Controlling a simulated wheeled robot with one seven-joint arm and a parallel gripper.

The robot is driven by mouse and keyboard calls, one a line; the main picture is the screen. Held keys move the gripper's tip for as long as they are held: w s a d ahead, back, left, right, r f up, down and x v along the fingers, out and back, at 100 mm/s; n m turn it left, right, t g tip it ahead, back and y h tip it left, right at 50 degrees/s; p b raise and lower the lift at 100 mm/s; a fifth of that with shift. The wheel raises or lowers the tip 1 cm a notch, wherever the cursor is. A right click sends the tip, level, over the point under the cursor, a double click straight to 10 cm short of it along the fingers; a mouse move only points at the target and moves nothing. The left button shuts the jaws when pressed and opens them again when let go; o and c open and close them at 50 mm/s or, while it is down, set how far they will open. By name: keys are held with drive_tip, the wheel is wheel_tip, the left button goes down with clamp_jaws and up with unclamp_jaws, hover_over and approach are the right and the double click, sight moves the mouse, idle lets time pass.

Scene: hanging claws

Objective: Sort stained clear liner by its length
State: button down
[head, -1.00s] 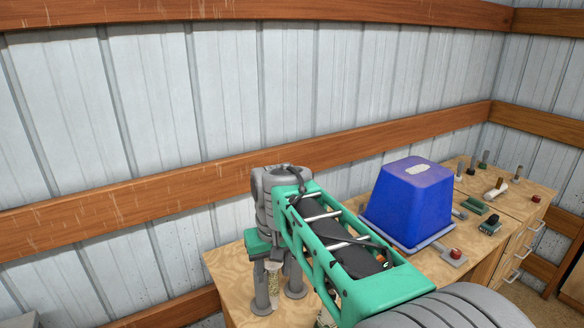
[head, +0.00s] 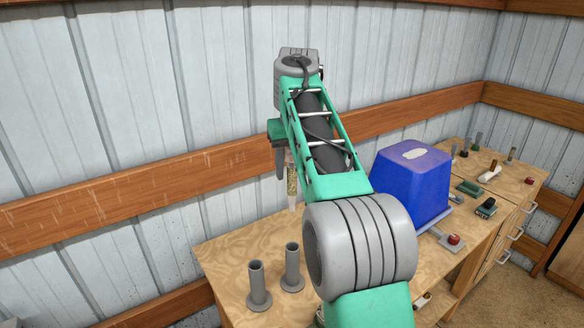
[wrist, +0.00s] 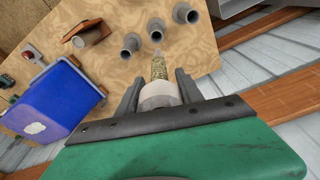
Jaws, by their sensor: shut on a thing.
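A slim clear liner (head: 292,183) with yellow-brown speckled staining hangs upright above the workbench. In the wrist view the liner (wrist: 158,68) points away from my gripper, with its pale wide end between the fingers and its clear tip toward the bench. My gripper (wrist: 157,80) is shut on that wide end. It also shows in the head view (head: 287,166), partly hidden by my arm. Grey flanged tubes stand on the bench: a left one (head: 258,284) and a right one (head: 292,267). The wrist view shows a third grey tube (wrist: 183,13), near the bench edge.
A blue tapered tub (head: 411,187) stands upside down on the bench (head: 235,248), right of my arm. A brown block-like thing (wrist: 90,31) lies near the tubes. Small tools and knobs are farther right. A ribbed metal wall with wooden rails rises behind.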

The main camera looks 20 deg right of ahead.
sight(292, 211)
drive_tip(key=shift+s+f+b, duration=0.25)
drive_tip(key=shift+f+b, duration=0.35)
drive_tip(key=shift+b, duration=0.2)
wheel_tip(292, 211, down, 11)
drive_tip(key=b, duration=1)
drive_tip(key=shift+w+r, duration=0.1)
drive_tip(key=shift+r, duration=0.1)
drive_tip(key=shift+f+b, duration=0.2)
drive_tip(key=shift+b, duration=0.3)
wheel_tip(292, 211, down, 16)
drive_tip(key=b, duration=1.6)
idle(2.6)
